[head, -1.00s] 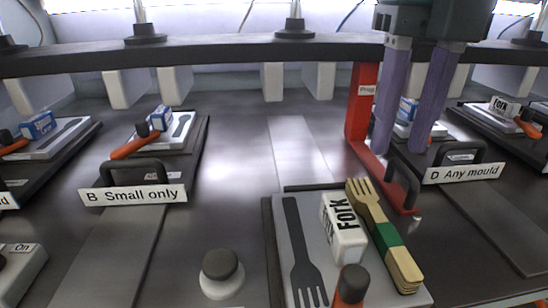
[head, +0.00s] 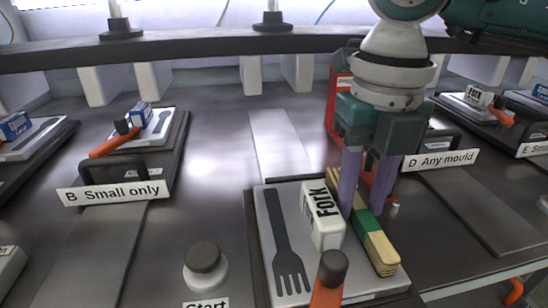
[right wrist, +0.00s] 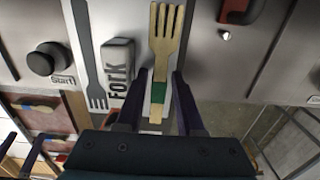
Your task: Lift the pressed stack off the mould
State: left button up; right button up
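The stack of pale wooden forks (head: 376,248) with a green band lies along the right part of the grey mould plate (head: 268,262), beside a white block marked FORK (head: 322,216). The plate has a dark fork shape (head: 283,240) at its left. My right gripper (head: 362,212) is over the stack with its purple fingers apart. In the right wrist view the gripper (right wrist: 158,88) is open, one finger on each side of the stack (right wrist: 166,50) near the green band. Contact with the stack cannot be told.
An orange handle (head: 329,277) stands at the plate's front. A red press frame (head: 334,104) stands behind the stack. A round Start button (head: 205,260) is to the left. Stations signed B (head: 113,192) and D (head: 447,160) flank the plate.

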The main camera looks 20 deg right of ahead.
grip_shut()
dwell(0.4)
